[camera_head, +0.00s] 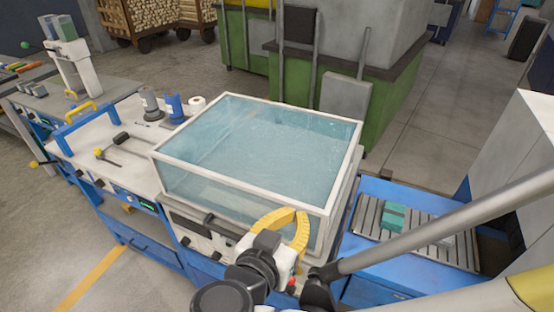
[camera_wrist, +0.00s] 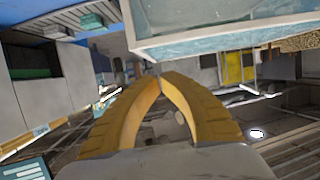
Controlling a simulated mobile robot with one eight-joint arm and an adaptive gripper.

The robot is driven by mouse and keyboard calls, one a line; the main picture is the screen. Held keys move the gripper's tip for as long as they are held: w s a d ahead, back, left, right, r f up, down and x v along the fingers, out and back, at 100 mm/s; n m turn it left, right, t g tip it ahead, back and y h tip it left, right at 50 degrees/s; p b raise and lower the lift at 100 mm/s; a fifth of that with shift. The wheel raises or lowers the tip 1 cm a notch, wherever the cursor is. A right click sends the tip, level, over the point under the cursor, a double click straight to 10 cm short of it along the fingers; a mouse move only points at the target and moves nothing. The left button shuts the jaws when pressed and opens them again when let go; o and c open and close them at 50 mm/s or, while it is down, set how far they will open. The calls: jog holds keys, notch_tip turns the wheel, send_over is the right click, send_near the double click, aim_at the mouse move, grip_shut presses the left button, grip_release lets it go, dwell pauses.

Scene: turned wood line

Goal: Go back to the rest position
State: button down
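My gripper (camera_head: 287,216) has yellow curved fingers and hangs in front of the near right corner of the glass tank in the head view. In the wrist view the two tips of my gripper (camera_wrist: 160,76) meet, and nothing shows between the fingers. The task names a rest position, not an object.
A glass tank of water (camera_head: 345,160) stands on the bench. Right of it is a blue roller table (camera_head: 375,277) with a green block (camera_head: 393,217) and a paler one. Blue and grey bottles (camera_head: 173,108) stand left of the tank. Open floor (camera_head: 440,110) lies behind.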

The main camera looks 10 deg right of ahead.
jog(key=d+f+n+g+y+b, duration=0.3)
jog(key=d+f+n+g+y, duration=0.1)
jog(key=d+n+y, duration=0.3)
jog(key=shift+s+f+y+b, duration=0.15)
jog(key=shift+f+y+b, duration=0.3)
jog(key=shift+y, duration=0.35)
jog(key=shift+d, duration=0.1)
